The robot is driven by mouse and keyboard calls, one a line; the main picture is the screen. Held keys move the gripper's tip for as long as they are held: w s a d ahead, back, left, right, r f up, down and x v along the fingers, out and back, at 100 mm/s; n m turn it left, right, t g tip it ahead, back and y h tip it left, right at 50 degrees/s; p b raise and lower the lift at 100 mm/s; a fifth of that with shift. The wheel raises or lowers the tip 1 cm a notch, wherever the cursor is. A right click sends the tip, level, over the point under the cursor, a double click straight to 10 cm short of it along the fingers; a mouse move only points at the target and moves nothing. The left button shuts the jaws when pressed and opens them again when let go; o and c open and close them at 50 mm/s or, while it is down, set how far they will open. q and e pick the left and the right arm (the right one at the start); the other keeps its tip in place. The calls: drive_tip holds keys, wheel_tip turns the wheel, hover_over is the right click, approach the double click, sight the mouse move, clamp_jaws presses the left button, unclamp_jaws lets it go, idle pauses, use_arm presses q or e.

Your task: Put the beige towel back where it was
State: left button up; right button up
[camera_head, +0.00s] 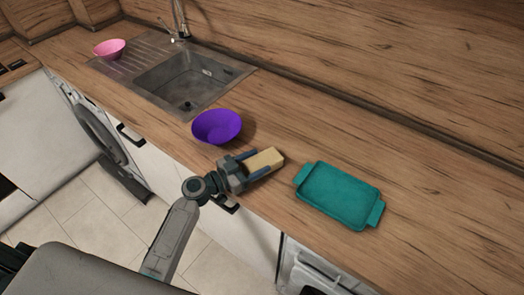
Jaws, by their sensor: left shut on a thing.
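The beige towel (265,159) is a small folded block in the head view, right of the purple bowl. My left gripper (262,163) is shut on the beige towel, with one finger along each side. The towel is over the wooden worktop near its front edge. I cannot tell whether it touches the worktop or is held just above it. My right gripper is not in view.
A teal tray (340,194) with two handles lies right of the towel. A purple bowl (216,127) stands to the left. Beyond are a sink (187,83) with a tap (180,20) and a pink bowl (109,48). The worktop behind the towel is clear.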

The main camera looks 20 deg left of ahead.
use_arm(q)
drive_tip(key=shift+a+r, duration=0.1)
drive_tip(key=shift+s+a, duration=0.2)
drive_tip(key=shift+a, duration=0.1)
drive_tip(key=o, duration=1.2)
drive_tip(key=shift+d, duration=0.2)
drive_tip(key=shift+a, duration=0.1)
drive_tip(key=shift+s+a, duration=0.1)
drive_tip(key=shift+s, duration=0.05)
drive_tip(key=b+v, duration=0.2)
drive_tip(key=v, duration=0.1)
drive_tip(key=b+v, duration=0.2)
drive_tip(key=v, duration=0.1)
drive_tip(key=b+v, duration=0.2)
drive_tip(key=v, duration=0.2)
drive_tip(key=shift+f, duration=0.25)
drive_tip(key=shift+s+a+r+b, duration=0.25)
drive_tip(key=shift+s+a+b, duration=0.15)
drive_tip(key=shift+s+a, duration=0.25)
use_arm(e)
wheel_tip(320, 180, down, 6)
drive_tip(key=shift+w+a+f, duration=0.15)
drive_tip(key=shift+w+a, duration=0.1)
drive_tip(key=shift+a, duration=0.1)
